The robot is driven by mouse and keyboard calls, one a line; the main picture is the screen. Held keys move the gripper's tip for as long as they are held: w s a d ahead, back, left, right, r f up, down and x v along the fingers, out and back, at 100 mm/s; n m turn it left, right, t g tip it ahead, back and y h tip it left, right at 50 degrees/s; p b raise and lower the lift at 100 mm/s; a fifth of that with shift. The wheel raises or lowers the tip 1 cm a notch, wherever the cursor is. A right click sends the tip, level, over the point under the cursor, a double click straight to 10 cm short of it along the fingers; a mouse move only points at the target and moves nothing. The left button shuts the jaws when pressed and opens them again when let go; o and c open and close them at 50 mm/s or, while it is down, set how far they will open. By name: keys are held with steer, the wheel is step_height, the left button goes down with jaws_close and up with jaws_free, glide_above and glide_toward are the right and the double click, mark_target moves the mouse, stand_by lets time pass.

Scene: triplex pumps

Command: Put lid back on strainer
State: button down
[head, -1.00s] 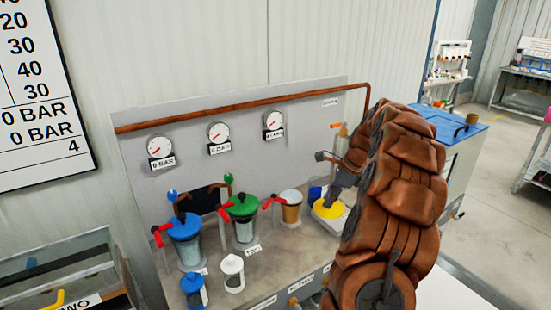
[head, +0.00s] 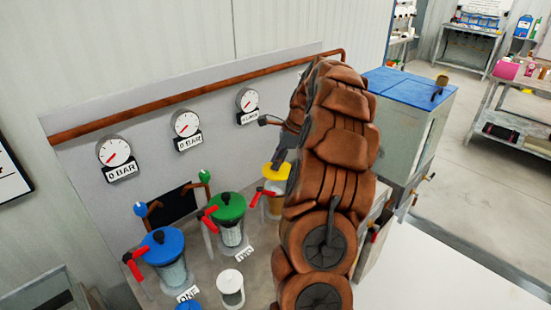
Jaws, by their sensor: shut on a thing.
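The yellow lid (head: 275,172) is in my gripper (head: 279,161), at the top of the third strainer (head: 272,206), the one at the right of the row. My gripper is shut on the lid from above, and my arm hides part of both. I cannot tell whether the lid is seated on the strainer or just above it. The strainer's body shows only partly, with a red handle at its left side.
The blue-lidded strainer (head: 167,255) and the green-lidded strainer (head: 229,218) stand to the left. A small white-topped jar (head: 231,287) stands in front. Gauges (head: 186,124) and a copper pipe (head: 190,98) line the back panel. A blue-topped cabinet (head: 408,88) stands right.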

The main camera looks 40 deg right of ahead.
mark_target(277, 174)
steer(key=shift+f+b, duration=0.85)
steer(key=shift+f, duration=1.75)
steer(key=shift+f+p, duration=0.2)
steer(key=shift+p, duration=0.4)
stand_by(0.9)
steer(key=shift+c, duration=1.8)
jaws_free()
steer(key=shift+r, duration=0.1)
steer(key=shift+r+p, duration=1.5)
steer(key=shift+r, duration=1.9)
steer(key=shift+c, duration=0.3)
jaws_close()
